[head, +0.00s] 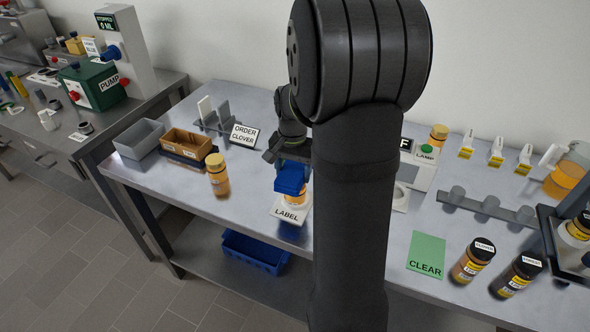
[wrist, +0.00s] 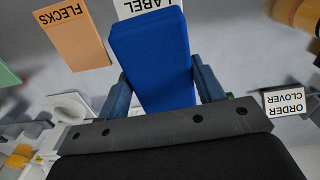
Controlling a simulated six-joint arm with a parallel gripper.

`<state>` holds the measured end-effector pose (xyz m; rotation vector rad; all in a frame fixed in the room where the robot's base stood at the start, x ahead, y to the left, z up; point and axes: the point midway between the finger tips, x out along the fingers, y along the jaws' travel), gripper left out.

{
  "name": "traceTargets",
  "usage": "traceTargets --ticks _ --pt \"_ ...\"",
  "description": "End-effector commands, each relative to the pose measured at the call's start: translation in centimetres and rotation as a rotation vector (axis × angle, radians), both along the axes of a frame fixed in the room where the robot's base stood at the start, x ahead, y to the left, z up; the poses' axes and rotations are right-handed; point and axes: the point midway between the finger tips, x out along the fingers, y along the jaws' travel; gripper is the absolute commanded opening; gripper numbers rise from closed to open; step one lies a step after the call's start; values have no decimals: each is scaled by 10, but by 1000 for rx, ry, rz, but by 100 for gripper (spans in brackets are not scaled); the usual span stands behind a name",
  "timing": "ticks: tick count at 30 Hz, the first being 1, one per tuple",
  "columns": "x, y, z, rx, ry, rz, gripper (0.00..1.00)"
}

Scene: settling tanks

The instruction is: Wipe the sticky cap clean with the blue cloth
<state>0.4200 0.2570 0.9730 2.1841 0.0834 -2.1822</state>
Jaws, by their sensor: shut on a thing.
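My gripper (head: 290,163) is shut on the blue cloth (head: 291,181), a thick folded pad. In the wrist view the cloth (wrist: 152,62) sits between the two fingers of my gripper (wrist: 162,84). In the head view the cloth is over a honey-coloured jar (head: 297,198) on the white LABEL card (head: 290,213). The cloth hides most of that jar's top, so I cannot tell whether it touches the cap. Another amber jar with a yellow cap (head: 216,160) stands upright to the left, apart from my gripper.
A grey bin (head: 139,139), a brown tray (head: 187,144) and an ORDER CLOVER sign (head: 244,135) are on the left. A green CLEAR card (head: 426,255) and two dark-capped jars (head: 470,262) (head: 516,275) stand on the right. My arm hides the bench's middle.

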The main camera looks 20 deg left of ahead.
Motion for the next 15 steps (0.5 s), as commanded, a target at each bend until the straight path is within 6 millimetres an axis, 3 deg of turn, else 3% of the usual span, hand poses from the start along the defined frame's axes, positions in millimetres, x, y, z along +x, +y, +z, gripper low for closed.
traceTargets --ticks 8,15 --pt "0 -27 -1 0 0 -3 40" --pt "0 -1 0 -1 1 2 40"
